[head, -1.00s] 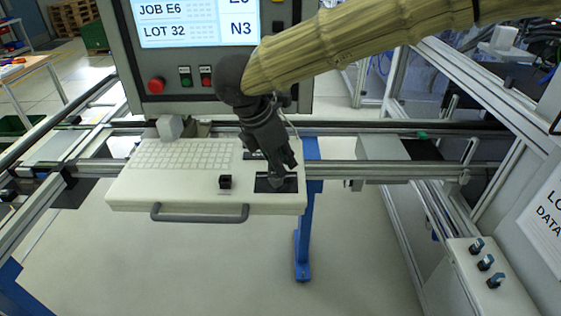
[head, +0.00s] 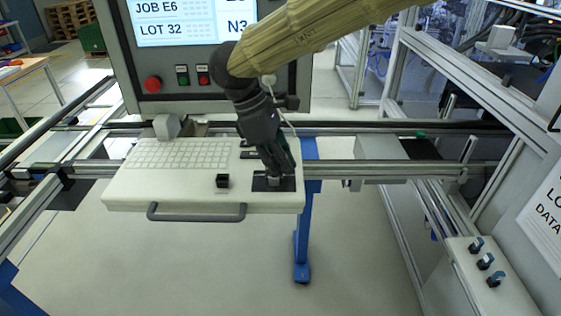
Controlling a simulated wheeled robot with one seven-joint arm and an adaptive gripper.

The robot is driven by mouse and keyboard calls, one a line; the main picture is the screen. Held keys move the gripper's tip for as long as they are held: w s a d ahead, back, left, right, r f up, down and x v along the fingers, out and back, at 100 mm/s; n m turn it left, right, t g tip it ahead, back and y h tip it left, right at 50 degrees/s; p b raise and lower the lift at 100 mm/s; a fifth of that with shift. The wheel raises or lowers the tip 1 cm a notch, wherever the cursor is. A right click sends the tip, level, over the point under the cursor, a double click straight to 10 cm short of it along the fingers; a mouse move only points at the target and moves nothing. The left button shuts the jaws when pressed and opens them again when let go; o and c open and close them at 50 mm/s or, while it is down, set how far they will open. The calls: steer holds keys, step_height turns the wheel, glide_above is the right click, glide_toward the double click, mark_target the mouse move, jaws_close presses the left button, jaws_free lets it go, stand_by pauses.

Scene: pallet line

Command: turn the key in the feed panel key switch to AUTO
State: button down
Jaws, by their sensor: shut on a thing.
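My gripper (head: 275,172) points down over a black plate (head: 289,184) at the right end of the white keyboard shelf (head: 180,200). Its fingers are shut on a small grey piece at the plate, which I take to be the key (head: 273,181). The fingers hide most of it. The switch body under it and any AUTO mark cannot be made out, so the key's angle cannot be told. A small black block (head: 222,181) stands on the shelf to the left of my gripper.
A console with a lit screen (head: 190,22), a red button (head: 152,84) and smaller buttons stands behind the shelf. A grey handle (head: 197,216) runs along the shelf's front. A box with several blue-grey knobs (head: 485,262) is at lower right. Metal rails cross behind.

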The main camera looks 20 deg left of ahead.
steer(key=m, duration=0.1)
steer(key=m+g, duration=0.1)
steer(key=m, duration=0.1)
steer(key=shift+s+a, duration=0.1)
steer(key=shift+s, duration=0.1)
steer(key=shift+s+f+m+g+b, duration=0.15)
steer(key=shift+m+g+b, duration=0.25)
steer(key=shift+m+b, duration=0.9)
steer(key=shift+b, duration=0.05)
steer(key=c, duration=1.5)
jaws_free()
steer(key=shift+s, duration=0.15)
steer(key=o, duration=0.5)
steer(key=shift+y, duration=0.3)
steer(key=shift+r, duration=0.25)
step_height(320, 180, up, 7)
steer(key=p, duration=0.4)
